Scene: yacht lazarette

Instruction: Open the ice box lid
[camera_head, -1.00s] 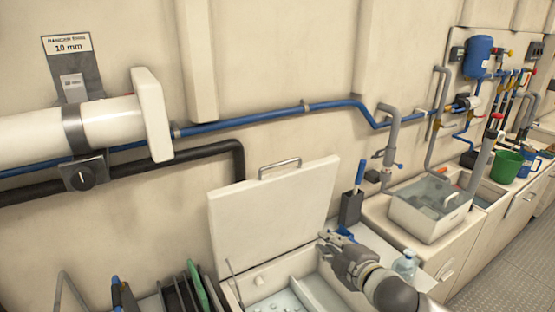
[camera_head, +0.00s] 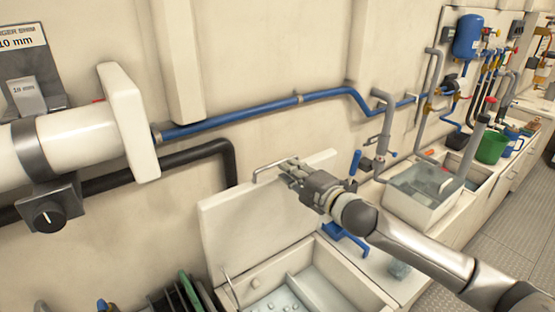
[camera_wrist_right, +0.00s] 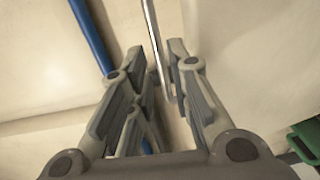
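The ice box lid (camera_head: 245,232) is a cream panel raised on its hinge side, leaning back toward the wall. The open ice box (camera_head: 345,280) below it shows pale ice and a divider. A metal bar handle (camera_head: 262,176) is on the lid's top edge. My right gripper (camera_head: 291,168) is at the right part of this handle. In the right wrist view, the handle bar (camera_wrist_right: 151,30) passes between the fingers of the right gripper (camera_wrist_right: 157,50), with narrow gaps beside it, so the fingers look open around it. My left gripper is out of view.
A blue pipe (camera_head: 240,119) and a black pipe (camera_head: 190,150) run along the wall behind the lid. A blue-handled brush (camera_head: 355,162) stands right of the lid.

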